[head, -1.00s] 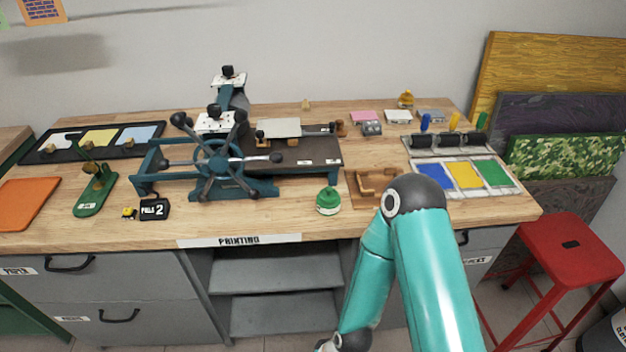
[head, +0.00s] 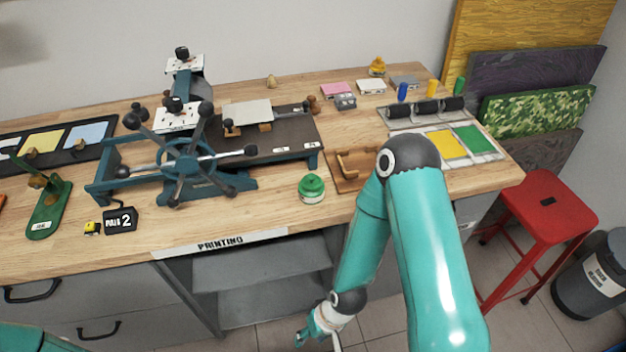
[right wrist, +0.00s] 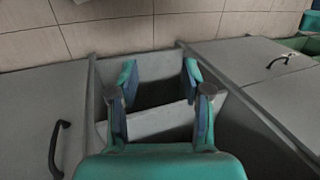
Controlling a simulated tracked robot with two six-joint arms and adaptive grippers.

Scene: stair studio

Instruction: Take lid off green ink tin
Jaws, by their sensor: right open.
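The green ink tin (head: 312,195) stands upright on the wooden bench near its front edge. Its green lid (head: 312,184) with a knob on top is on it. My right gripper (head: 318,338) hangs low in front of the bench, below the tin and apart from it. In the right wrist view my right gripper (right wrist: 160,85) is open and empty, facing the shelf opening under the bench. My left gripper is not in view.
A teal press with a spoked wheel (head: 182,160) stands left of the tin. A wooden holder (head: 350,165) sits right of it. Ink rollers (head: 428,108) and colour slabs (head: 470,142) are further right. A red stool (head: 545,208) stands on the floor at right.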

